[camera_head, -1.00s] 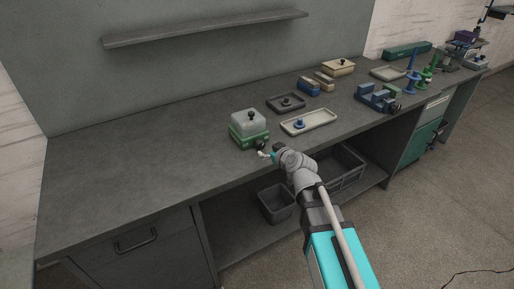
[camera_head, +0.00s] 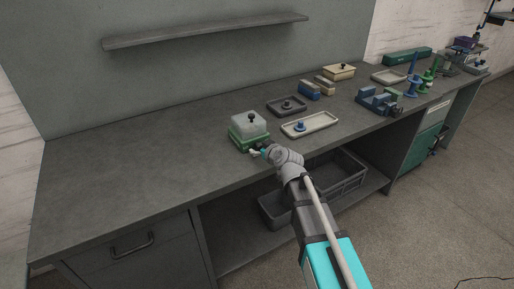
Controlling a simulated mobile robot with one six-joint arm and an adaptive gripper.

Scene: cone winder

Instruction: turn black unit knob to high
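A small unit with a green base (camera_head: 240,140) and a translucent white cover (camera_head: 249,124) stands near the front edge of the bench. My gripper (camera_head: 256,152) is right at the unit's front, beside or at this low knob. The fingers are too small and covered to tell whether they are open or touching.
On the bench (camera_head: 130,165) to the right are a light tray (camera_head: 322,122) with a blue-knobbed piece, a dark tray (camera_head: 276,107), a blue vise-like block (camera_head: 378,101) and small boxes. The bench's left side is clear. Grey bins (camera_head: 340,180) are on the shelf below.

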